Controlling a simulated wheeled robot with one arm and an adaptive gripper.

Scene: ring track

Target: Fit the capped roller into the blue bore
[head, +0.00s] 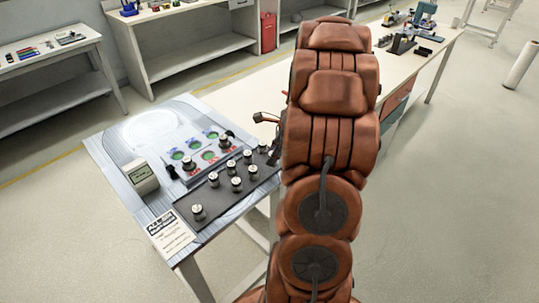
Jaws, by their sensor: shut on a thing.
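A pale board (172,141) on the table has several round green-looking bores with small blue and red markings. Which is the blue bore is hard to tell at this size. Several silver-capped rollers, one of them at the front left (198,211), stand upright on a dark rack (215,204) in front of the board. Another capped roller (189,165) stands at the board's front edge. My gripper (272,151) shows only as dark parts beside my arm, near the rack's right end. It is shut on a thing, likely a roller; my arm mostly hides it.
A small grey display box (142,178) and a printed card (170,231) sit at the table's left. Shelved benches (190,37) line the back. A long table (255,93) with tools stands behind my arm.

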